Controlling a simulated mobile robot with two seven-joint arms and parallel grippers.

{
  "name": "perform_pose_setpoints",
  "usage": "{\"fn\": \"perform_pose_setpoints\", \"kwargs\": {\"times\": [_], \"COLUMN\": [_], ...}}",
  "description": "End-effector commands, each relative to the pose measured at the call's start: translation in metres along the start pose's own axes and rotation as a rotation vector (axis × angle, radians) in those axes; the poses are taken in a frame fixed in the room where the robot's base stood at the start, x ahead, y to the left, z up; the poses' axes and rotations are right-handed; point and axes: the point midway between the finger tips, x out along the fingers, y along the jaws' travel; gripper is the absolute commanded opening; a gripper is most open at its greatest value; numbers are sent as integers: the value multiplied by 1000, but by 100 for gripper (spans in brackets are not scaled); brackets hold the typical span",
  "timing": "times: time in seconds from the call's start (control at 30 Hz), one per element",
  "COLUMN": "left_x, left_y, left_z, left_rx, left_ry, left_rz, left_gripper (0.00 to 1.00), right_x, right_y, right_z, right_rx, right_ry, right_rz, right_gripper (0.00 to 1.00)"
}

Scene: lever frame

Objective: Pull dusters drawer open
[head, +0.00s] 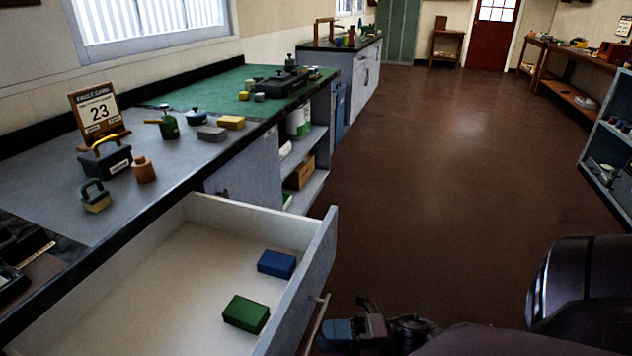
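A white-lined drawer (178,270) with a grey front stands pulled out from under the worktop at the lower left. A blue block (276,263) and a green block (246,314) lie inside it. Its bar handle (318,322) is on the outer face of the front. No label on the drawer shows, so I cannot tell if it is the dusters drawer. My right gripper (345,330) is just right of the handle, low in the picture, and appears apart from it. Whether its fingers are open is unclear. My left gripper is out of view.
Open shelves (305,165) stand beyond the drawer. The brown floor (440,170) is clear; a shelf unit (610,150) edges the right.

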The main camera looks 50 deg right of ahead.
Motion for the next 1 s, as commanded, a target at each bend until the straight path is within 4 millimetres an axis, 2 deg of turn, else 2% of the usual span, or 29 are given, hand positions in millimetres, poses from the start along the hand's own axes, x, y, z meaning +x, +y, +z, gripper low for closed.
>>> {"fn": "perform_pose_setpoints", "kwargs": {"times": [0.03,0.2,0.4,0.6,1.0], "left_x": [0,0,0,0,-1], "left_y": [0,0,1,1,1], "left_z": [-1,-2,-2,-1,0], "left_rx": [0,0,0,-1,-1], "left_ry": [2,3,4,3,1], "left_rz": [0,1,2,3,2], "left_gripper": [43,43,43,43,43], "right_x": [-11,-41,-66,-74,-74], "right_y": [-1,0,0,0,0], "right_z": [0,0,0,0,0], "right_rx": [1,0,0,0,-1], "right_ry": [-3,-2,-1,-1,0], "right_rz": [-5,-3,-2,-1,-1], "right_gripper": [36,36,36,36,36]}}
